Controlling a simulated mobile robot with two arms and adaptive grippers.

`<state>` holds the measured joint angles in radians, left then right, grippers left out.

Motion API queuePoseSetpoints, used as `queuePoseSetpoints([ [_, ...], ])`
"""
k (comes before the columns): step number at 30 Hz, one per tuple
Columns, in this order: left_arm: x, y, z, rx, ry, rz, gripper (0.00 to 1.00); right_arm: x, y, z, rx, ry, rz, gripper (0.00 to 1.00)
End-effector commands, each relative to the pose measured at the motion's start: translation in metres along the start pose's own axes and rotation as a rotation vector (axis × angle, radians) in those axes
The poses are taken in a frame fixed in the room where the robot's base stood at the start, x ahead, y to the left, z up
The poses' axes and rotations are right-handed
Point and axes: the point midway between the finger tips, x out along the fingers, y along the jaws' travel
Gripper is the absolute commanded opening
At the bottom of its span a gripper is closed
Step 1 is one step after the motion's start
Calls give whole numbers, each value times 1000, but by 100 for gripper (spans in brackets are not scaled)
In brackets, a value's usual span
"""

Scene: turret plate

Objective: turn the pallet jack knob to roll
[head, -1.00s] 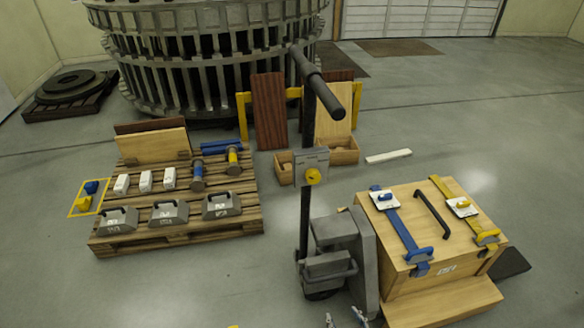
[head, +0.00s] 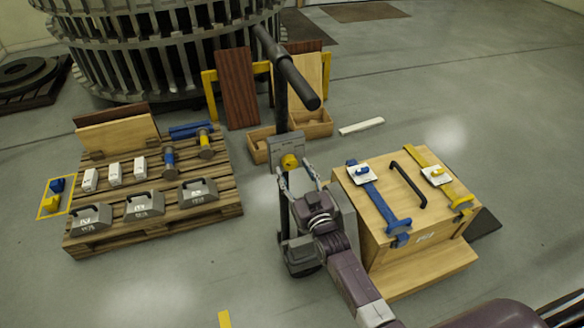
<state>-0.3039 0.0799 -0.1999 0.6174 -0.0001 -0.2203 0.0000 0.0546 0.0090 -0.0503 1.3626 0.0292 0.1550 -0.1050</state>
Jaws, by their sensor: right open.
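The pallet jack's yellow knob (head: 289,162) sits on a grey plate (head: 287,144) on the jack's upright post. The black handle bar (head: 291,72) slants above it. My right gripper (head: 296,175) is open just below and in front of the knob, its two fingers pointing up toward it, with one finger to each side. I cannot tell whether the fingers touch the knob. My right wrist and forearm hide part of the post and the jack's grey body. My left gripper is not in view.
A wooden crate (head: 440,222) with blue and yellow straps stands right of the jack. A wooden pallet (head: 225,200) with grey weights and other parts lies left. Open wooden boxes (head: 318,131) stand behind the post.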

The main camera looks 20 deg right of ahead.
Motion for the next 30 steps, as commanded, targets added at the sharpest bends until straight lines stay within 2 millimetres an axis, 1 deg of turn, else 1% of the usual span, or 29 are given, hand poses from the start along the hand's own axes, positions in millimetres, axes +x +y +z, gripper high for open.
queuePoseSetpoints([
  [1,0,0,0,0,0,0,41,6,0,0,0,0,0,50],
  [4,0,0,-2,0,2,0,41,11,0,0,0,0,0,50],
  [13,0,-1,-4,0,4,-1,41,13,0,0,1,0,0,50],
  [24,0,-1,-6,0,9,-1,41,13,0,0,1,-1,0,9],
  [30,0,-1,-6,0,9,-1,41,13,0,1,11,-1,0,8],
])
